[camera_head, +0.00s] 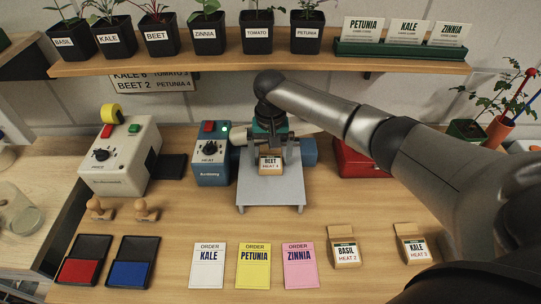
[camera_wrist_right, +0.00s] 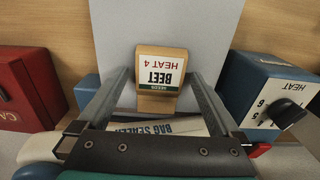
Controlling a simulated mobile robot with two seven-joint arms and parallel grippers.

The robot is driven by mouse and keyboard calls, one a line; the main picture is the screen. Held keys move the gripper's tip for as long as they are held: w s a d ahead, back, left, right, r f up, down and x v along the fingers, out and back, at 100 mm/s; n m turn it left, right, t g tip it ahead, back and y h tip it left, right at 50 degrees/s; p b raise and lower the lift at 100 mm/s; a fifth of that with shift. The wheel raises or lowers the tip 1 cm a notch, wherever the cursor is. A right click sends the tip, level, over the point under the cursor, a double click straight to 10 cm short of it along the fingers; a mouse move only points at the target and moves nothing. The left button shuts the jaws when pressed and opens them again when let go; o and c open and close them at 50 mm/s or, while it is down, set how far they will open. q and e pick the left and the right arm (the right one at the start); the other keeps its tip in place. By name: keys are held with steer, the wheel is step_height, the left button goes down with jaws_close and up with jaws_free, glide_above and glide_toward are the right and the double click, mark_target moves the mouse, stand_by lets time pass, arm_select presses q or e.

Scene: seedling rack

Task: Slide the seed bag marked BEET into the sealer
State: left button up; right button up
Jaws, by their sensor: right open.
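The BEET seed bag (camera_head: 270,163), a small brown bag with a white label reading BEET HEAT 4, lies on the grey plate of the bag sealer (camera_head: 270,190). It also shows in the right wrist view (camera_wrist_right: 161,72). My right gripper (camera_wrist_right: 160,75) is open, with a finger on each side of the bag and a visible gap to each. In the head view my right arm reaches in from the right over the sealer and hides much of its back. The sealer's blue HEAT box (camera_head: 211,165) has a dial, a red switch and a green light. My left gripper is not in view.
BASIL (camera_head: 346,247) and KALE (camera_head: 411,245) bags stand at the front right. Order cards (camera_head: 254,266) lie in front of the sealer. A price machine (camera_head: 121,158), stamps and ink pads are at the left. A red box (camera_wrist_right: 28,92) is beside the sealer. A plant shelf (camera_head: 210,62) hangs above.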

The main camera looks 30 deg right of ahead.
mark_target(271, 162)
step_height(271, 162, up, 8)
steer(key=shift+f+p, duration=0.25)
steer(key=shift+p, duration=0.15)
